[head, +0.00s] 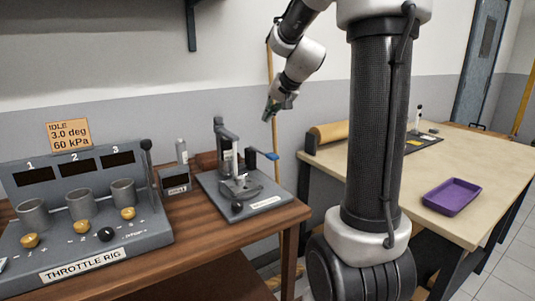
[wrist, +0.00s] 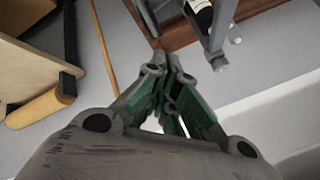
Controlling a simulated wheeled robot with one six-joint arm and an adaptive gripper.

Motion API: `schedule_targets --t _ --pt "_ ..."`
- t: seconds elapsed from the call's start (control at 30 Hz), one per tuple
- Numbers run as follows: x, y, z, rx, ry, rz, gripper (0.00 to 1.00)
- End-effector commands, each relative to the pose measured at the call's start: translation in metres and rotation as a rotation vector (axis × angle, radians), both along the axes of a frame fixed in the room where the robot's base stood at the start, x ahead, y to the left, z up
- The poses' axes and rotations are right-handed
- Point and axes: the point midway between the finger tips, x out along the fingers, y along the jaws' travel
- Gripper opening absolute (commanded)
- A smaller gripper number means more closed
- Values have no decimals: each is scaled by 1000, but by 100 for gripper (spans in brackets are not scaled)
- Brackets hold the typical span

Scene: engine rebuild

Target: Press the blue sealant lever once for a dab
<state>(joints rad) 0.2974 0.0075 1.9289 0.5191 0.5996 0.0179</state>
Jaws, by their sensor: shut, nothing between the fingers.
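Part of a grey stand (wrist: 220,30) shows at the top of the wrist view. I cannot make out the blue lever there.
The throttle rig (head: 85,210) fills the left of the wooden table (head: 190,235). A tan bench (head: 440,170) on the right holds a brown roll (head: 335,131) and a purple tray (head: 451,197). A yellow pole (head: 273,150) leans against the wall.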

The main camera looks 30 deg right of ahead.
Motion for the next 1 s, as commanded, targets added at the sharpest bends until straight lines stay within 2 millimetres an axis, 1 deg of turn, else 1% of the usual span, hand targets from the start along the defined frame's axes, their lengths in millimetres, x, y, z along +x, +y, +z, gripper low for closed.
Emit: schedule_targets --t 0.17,0.27,0.37,0.7,0.9,1.0 --pt "-1 0 -3 0 1 0 0" --pt "-1 0 -9 1 3 1 0" --pt "-2 0 -21 1 3 0 0" --pt "-7 0 -68 2 5 -1 0" --pt "-7 0 -84 0 2 0 0" --pt "-8 0 -87 0 2 1 0"
